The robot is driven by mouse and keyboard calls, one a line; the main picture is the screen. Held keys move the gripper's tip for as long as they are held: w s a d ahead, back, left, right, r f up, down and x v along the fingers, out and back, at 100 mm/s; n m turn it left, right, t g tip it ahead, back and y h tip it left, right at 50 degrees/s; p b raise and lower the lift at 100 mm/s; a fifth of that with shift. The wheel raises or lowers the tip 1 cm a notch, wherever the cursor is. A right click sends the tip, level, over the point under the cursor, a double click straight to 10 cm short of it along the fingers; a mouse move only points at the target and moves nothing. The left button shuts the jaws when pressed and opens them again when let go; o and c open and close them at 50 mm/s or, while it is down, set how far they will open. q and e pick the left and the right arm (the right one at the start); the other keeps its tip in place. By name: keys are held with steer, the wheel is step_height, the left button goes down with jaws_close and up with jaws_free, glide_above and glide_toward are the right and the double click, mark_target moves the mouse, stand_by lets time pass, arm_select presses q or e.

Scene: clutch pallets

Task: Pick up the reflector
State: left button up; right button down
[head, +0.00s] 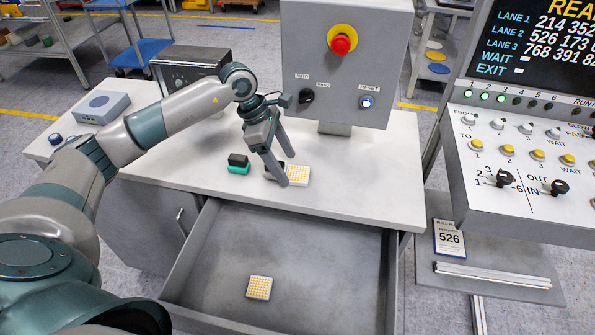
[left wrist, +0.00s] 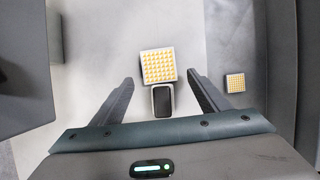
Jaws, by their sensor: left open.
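Two white square tiles with yellow-orange patterned faces look like reflectors. One reflector tile (head: 299,175) lies on the worktop near its front edge; it also shows in the left wrist view (left wrist: 158,66). The other tile (head: 259,288) lies in the open drawer, and the left wrist view shows it at right (left wrist: 235,83). My left gripper (head: 286,169) is open above the worktop, at the left side of the first tile. In the left wrist view, a dark-topped, pale-edged block (left wrist: 162,100) lies between the fingers, against or very near that tile. My right gripper is out of view.
A black and teal block (head: 238,164) stands left of my gripper. The open drawer (head: 330,275) is mostly bare. A grey control box (head: 345,95) with a red button rises at the back. A switch panel (head: 530,165) stands at right. The worktop's right part is clear.

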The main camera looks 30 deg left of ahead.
arm_select(q)
steer(key=shift+d+f, duration=0.2)
steer(key=shift+f, duration=0.25)
steer(key=shift+w+d+f, duration=0.1)
steer(key=shift+d+f, duration=0.05)
steer(key=shift+f, duration=0.35)
steer(key=c, duration=1.1)
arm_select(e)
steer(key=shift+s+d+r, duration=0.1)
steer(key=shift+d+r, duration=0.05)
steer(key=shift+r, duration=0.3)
